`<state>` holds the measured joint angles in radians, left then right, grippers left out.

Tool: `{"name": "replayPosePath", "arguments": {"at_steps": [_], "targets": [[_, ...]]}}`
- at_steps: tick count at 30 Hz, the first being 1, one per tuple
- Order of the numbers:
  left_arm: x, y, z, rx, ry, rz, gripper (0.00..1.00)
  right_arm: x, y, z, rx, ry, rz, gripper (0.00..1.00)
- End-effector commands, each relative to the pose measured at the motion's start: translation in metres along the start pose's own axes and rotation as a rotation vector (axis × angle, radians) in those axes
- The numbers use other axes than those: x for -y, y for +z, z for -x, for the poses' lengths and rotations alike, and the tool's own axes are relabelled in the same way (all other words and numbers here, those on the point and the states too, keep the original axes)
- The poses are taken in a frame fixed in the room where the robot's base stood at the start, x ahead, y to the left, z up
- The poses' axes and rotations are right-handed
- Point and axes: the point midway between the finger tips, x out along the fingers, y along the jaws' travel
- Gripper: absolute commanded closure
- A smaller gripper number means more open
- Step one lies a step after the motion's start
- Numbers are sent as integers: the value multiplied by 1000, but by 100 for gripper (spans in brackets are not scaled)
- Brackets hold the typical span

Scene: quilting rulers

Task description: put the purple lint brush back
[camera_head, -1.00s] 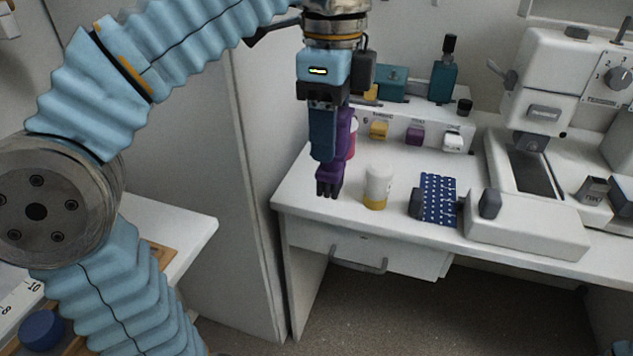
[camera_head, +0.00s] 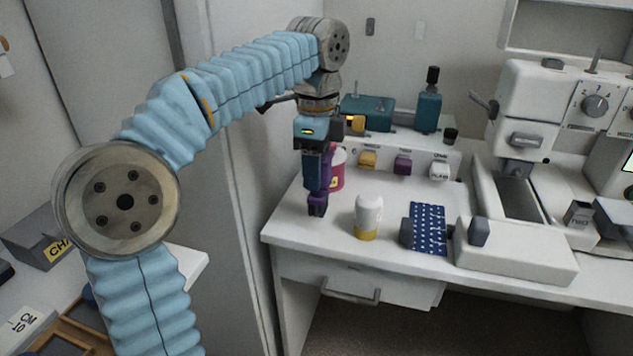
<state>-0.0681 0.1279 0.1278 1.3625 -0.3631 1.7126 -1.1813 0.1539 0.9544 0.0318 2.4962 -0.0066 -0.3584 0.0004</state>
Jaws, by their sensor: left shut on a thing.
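My left gripper (camera_head: 315,178) points down over the left part of the white sewing table (camera_head: 288,225). It is shut on the purple lint brush (camera_head: 318,205), which hangs upright with its dark lower end down. The gripper hides much of the brush, and I cannot tell whether the brush touches the tabletop. A raised white shelf (camera_head: 447,160) at the back of the table has yellow (camera_head: 368,160), purple (camera_head: 403,165) and white (camera_head: 439,171) blocks on its front, with labels too small to read. My right gripper is not in view.
A pink container (camera_head: 338,170) stands just behind the gripper. A white bottle with a yellow base (camera_head: 368,217) stands to its right, near a dotted blue cloth (camera_head: 428,228). The sewing machine (camera_head: 540,110) fills the right. A teal bottle (camera_head: 429,108) stands on the shelf.

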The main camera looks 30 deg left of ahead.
Motion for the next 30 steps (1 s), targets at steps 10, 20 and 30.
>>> {"name": "replayPosePath", "arguments": {"at_steps": [10,20,30], "targets": [[13,5,-43,1,2,1,90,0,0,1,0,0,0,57],[14,5,-47,0,1,1,90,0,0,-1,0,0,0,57],[14,5,-47,0,0,1,26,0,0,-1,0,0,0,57]]}}
